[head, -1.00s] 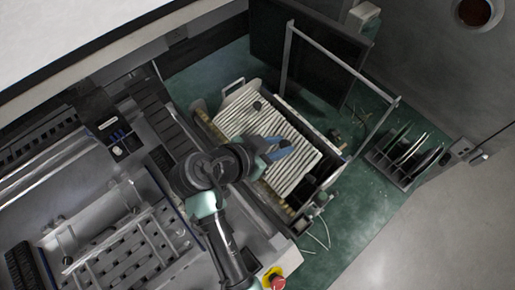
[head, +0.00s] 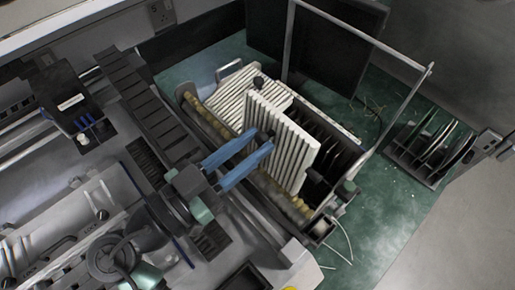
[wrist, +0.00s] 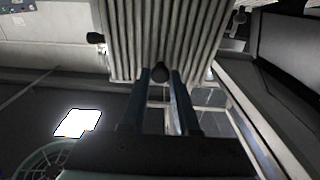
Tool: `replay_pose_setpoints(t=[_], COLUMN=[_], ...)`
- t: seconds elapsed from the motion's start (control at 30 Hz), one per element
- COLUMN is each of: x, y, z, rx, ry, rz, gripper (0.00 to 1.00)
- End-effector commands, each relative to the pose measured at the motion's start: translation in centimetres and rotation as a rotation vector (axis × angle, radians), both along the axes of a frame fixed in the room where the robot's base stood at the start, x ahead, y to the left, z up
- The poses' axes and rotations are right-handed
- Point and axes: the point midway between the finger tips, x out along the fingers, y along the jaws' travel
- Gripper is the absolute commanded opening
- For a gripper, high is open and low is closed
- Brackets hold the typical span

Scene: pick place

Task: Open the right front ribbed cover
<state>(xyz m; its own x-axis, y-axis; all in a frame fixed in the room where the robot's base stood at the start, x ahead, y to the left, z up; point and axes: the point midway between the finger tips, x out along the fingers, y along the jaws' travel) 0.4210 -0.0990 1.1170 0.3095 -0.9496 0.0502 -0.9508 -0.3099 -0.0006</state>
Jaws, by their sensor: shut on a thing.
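The right front ribbed cover (head: 290,150) is a white slatted panel. It stands steeply tilted up from the box, with dark slots exposed to its right in the head view. My gripper (head: 266,146), with blue fingers, is at its ribbed face. In the wrist view the fingers (wrist: 161,75) close around the cover's dark round knob (wrist: 160,72), with the ribbed face (wrist: 165,30) just beyond. In the head view the fingers largely hide this knob.
Another ribbed cover (head: 235,95) with a dark knob (head: 259,83) lies flat behind. A metal frame (head: 395,115) rises at the box's right. A black rack (head: 430,150) stands on the green floor farther right.

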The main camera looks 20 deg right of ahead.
Motion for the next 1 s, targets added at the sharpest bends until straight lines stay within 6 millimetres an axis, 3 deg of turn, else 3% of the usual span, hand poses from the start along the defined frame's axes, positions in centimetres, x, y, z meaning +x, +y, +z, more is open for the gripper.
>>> replay_pose_setpoints(t=[0.67,0.7,0.8,0.83,1.0], x=[-0.20,-0.20,-0.20,-0.19,-0.19], y=[0.40,0.40,0.42,0.44,0.48], z=[-0.10,-0.09,-0.11,-0.11,-0.15], rx=[-0.048,-0.048,-0.047,-0.047,-0.046], ry=[-0.015,-0.015,-0.014,-0.014,-0.014], rz=[-0.004,-0.004,-0.003,-0.003,-0.002], gripper=[0.00,0.34,0.52,0.58,0.58])
